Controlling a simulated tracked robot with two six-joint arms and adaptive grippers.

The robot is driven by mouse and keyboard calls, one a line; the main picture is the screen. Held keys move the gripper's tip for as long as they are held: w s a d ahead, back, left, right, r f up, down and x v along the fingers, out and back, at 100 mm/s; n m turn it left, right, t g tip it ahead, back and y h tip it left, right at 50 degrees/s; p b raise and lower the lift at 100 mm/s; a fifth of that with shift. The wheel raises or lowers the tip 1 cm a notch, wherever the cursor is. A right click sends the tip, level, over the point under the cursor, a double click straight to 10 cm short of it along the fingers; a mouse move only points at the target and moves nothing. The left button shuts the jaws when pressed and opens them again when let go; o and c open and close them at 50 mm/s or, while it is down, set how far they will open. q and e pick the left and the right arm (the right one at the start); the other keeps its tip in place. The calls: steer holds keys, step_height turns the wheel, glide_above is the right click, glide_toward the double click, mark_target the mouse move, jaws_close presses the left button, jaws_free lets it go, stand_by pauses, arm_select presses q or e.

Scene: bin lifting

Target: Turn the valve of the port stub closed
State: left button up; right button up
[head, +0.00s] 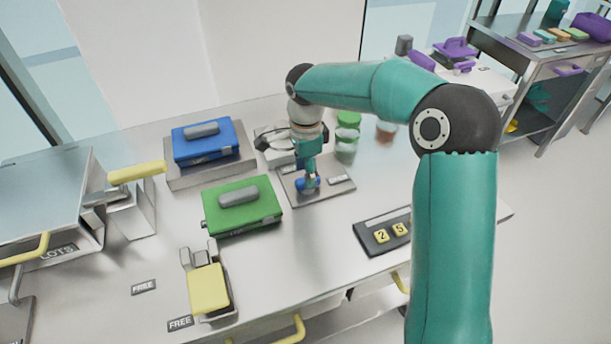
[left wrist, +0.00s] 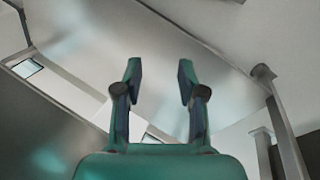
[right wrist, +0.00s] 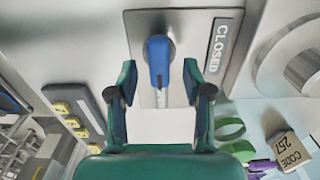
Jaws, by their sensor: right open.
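The port stub's valve has a blue handle (head: 303,185) on a grey metal plate (head: 330,194) on the bench. In the right wrist view the blue handle (right wrist: 158,62) points down the picture, toward a small, partly hidden label. A label reading CLOSED (right wrist: 217,46) lies to the right of the handle. My right gripper (head: 308,172) is just above the plate. Its fingers (right wrist: 158,84) are open on either side of the handle's lower end, with visible gaps. My left gripper (left wrist: 160,80) is open and empty, and is outside the head view.
A green case (head: 240,205) and a blue case (head: 203,142) stand left of the plate. A dark panel with numbered yellow tiles (head: 371,239) lies in front right. Green-lidded jars (head: 347,134) stand behind. A yellow-topped block (head: 208,290) sits near the front edge.

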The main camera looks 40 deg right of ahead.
steer(key=shift+f, duration=1.05)
jaws_close()
